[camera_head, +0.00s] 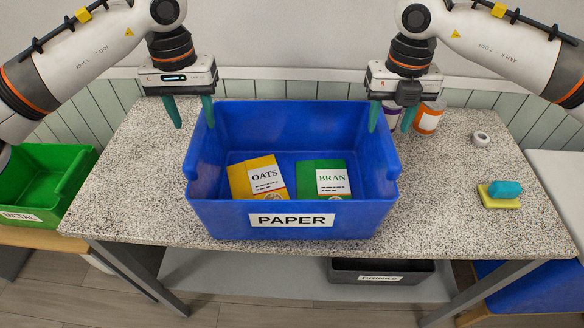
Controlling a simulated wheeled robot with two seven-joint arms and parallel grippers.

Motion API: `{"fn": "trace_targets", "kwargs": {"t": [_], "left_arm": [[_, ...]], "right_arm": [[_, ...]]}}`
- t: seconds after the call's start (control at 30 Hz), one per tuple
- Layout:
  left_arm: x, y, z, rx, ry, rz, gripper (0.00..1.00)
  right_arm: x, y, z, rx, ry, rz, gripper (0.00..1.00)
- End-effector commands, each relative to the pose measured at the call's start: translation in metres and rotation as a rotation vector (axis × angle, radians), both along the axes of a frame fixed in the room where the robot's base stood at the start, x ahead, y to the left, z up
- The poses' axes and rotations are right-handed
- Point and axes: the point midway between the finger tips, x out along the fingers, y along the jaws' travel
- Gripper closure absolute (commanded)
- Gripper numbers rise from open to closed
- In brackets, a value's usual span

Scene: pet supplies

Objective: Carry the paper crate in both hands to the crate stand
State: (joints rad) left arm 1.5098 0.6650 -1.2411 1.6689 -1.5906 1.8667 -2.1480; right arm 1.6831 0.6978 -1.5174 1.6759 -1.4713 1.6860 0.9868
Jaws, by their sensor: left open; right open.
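The blue paper crate (220,215), labelled PAPER, stands upright on the speckled table. An OATS packet (262,180) and a green BRAN packet (322,178) lie inside it. My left gripper (193,118) is open at the crate's left wall, with one finger outside and the other at the wall's inner side. My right gripper (390,122) is open at the right wall, with one finger inside the rim and the other outside. Neither is closed on the crate. I cannot tell which piece of furniture is the crate stand.
The table (460,215) has free room on both sides. A green METAL crate (45,185) stands left, a dark DRINKS crate (382,272) below.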

Motion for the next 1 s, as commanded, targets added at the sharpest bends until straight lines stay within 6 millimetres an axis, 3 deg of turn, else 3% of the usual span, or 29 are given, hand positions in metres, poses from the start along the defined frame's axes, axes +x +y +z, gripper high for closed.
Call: {"fn": "trace_targets", "kwargs": {"t": [0.2, 0.4, 0.83, 1.0], "left_arm": [[-0.001, 0.000, -0.043, 0.001, 0.003, 0.000, 0.51], [0.000, 0.000, -0.066, 0.000, 0.001, 0.000, 0.51], [0.000, 0.000, -0.074, 0.000, -0.001, 0.000, 0.51], [0.000, 0.000, -0.074, 0.000, -0.001, 0.000, 0.77]], "right_arm": [[-0.001, 0.000, -0.042, -0.001, 0.003, 0.000, 0.51], [0.000, 0.000, -0.066, -0.001, 0.001, 0.000, 0.51], [0.000, 0.000, -0.074, 0.000, 0.000, 0.000, 0.51], [0.000, 0.000, -0.074, 0.000, 0.000, 0.000, 0.77]]}}
